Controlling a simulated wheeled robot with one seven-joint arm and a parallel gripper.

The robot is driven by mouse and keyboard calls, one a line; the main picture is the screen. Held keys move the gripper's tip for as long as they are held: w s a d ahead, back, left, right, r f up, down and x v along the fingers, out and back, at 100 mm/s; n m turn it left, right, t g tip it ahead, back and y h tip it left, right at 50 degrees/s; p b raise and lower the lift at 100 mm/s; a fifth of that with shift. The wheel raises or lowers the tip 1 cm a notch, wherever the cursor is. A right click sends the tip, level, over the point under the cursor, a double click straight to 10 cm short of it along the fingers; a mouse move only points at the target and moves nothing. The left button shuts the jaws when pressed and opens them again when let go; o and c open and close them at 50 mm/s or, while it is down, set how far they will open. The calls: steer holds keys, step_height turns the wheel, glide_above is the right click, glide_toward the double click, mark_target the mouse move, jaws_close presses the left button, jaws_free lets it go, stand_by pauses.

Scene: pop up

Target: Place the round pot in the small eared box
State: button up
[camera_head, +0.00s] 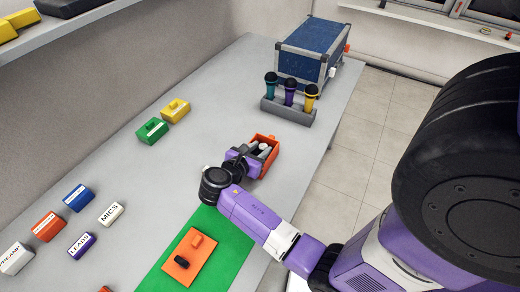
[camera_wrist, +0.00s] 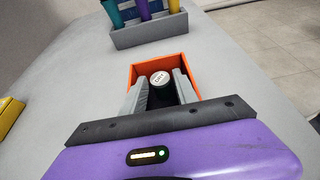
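The round pot (camera_wrist: 160,78) is a dark cylinder with a pale lettered top, seen in the wrist view between my two grey fingers. The small orange box (camera_wrist: 137,72) surrounds it, open at the top; the box also shows in the head view (camera_head: 274,141). My gripper (camera_wrist: 161,84) points down into the box, with a finger close against each side of the pot. The pot's lower part and the near wall of the box are hidden, so I cannot tell if the pot touches the floor of the box.
Green (camera_head: 152,131) and yellow (camera_head: 175,110) blocks lie left. A green mat (camera_head: 222,242) bears an orange plate (camera_head: 182,262). Labelled blocks lie front left.

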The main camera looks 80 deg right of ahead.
steer(key=v, duration=1.1)
steer(key=shift+a, duration=0.4)
steer(key=shift+w+a, duration=0.15)
